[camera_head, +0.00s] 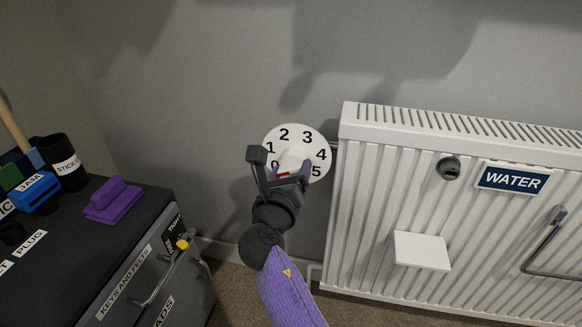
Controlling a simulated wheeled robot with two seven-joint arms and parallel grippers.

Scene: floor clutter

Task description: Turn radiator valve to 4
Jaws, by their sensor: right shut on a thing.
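The round white valve dial (309,141) is on the grey wall at the left end of the radiator. Its black numbers run clockwise from 0 at the lower left, over 2 and 3 at the top, to 5 at the lower right; the 4 is at the right. The white valve knob (291,160) is at the dial's centre, with a small red mark at its lower left. My right gripper (281,166) is shut on the knob, and its fingers partly hide the knob and the dial's lower part. Where the red mark points exactly is hard to tell. My left gripper is not in view.
A white radiator (400,190) stands close at the right, with a WATER sign (513,179) and a white plate (421,251). A dark cabinet (150,225) at the left carries a purple block (113,200) and a black cup (64,163). Bare wall lies above the dial.

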